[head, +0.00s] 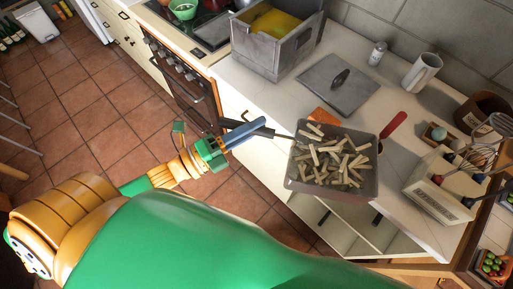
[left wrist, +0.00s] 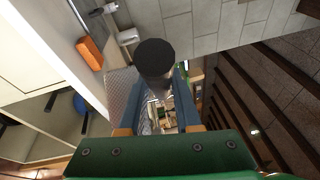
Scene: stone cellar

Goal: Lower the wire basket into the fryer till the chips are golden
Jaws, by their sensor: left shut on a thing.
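The wire basket (head: 362,188) is grey and full of pale, uncooked-looking chips (head: 330,157). It hangs over the front edge of the counter, roughly level. My left gripper (head: 244,133) is shut on its dark handle (head: 268,132), left of the basket. The handle's black end (left wrist: 155,58) shows between my blue fingers in the left wrist view, with part of the mesh (left wrist: 119,82) behind. The fryer (head: 263,63) is a grey open box with yellow oil (head: 276,24), farther back on the counter, apart from the basket. My right gripper is not in view.
A grey lid with a black knob (head: 340,84) lies on the counter (head: 300,98) between fryer and basket. A white mug (head: 421,72), a shaker (head: 377,53) and a utensil box (head: 437,199) stand right. A hob (head: 190,30) with a green bowl (head: 184,8) is left of the fryer.

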